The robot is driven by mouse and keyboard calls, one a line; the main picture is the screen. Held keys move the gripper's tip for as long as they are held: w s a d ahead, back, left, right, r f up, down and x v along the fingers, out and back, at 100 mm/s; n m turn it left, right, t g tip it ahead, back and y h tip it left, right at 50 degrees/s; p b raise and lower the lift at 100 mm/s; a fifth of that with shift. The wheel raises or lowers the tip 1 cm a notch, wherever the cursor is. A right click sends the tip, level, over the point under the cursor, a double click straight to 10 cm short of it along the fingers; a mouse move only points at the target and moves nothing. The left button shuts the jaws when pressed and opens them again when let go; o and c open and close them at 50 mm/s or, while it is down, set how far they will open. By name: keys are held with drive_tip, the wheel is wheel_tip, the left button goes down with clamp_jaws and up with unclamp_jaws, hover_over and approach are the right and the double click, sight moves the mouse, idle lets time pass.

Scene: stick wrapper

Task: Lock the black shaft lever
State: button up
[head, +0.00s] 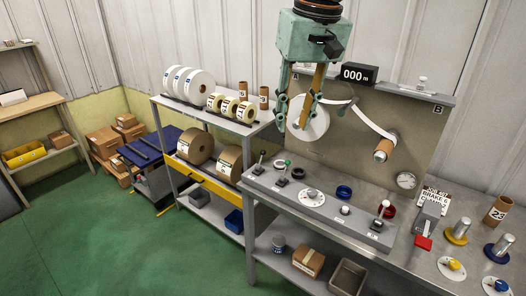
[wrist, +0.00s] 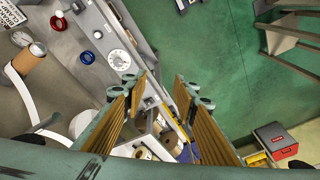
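My gripper (head: 293,128) hangs above the left part of the workbench, pointing down. Its two fingers are apart with nothing between them; the gap also shows in the wrist view (wrist: 162,86). Below it, a grey control panel carries small levers. A black ring (head: 298,172) lies close by. I cannot tell which of these is the black shaft lever or whether it is locked. My gripper touches none of them.
Behind are a white reel (head: 313,122) and a cardboard tube (head: 384,148) joined by a strip. A roll shelf (head: 163,103) stands left. The green floor is open.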

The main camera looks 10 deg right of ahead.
drive_tip(key=w+f+p, duration=0.1)
drive_tip(key=w+p, duration=0.2)
drive_tip(key=w, duration=0.7)
drive_tip(key=g+y+p, duration=0.1)
drive_tip(key=g+p, duration=0.1)
drive_tip(key=p, duration=0.7)
hover_over(263, 153)
drive_tip(key=w+d, duration=0.1)
drive_tip(key=d, duration=0.2)
wheel_tip(263, 153, down, 19)
drive_tip(key=shift+w+f+n, duration=0.1)
drive_tip(key=shift+w+n, duration=0.1)
drive_tip(key=shift+n, duration=0.2)
drive_tip(key=shift+a+f, duration=0.1)
drive_tip(key=shift+f, duration=0.05)
drive_tip(key=shift+s+a+f+p, duration=0.15)
drive_tip(key=shift+a+f, duration=0.3)
drive_tip(key=shift+f, duration=1.75)
drive_tip(key=shift+a+f+p, duration=0.2)
drive_tip(key=shift+a+f, duration=0.2)
drive_tip(key=shift+f, duration=1.85)
drive_tip(key=shift+s+a+f+p, duration=0.15)
drive_tip(key=shift+a+f, duration=0.3)
drive_tip(key=shift+f, duration=1.75)
drive_tip(key=shift+w, duration=0.15)
drive_tip(key=shift+c, duration=0.7)
clamp_jaws()
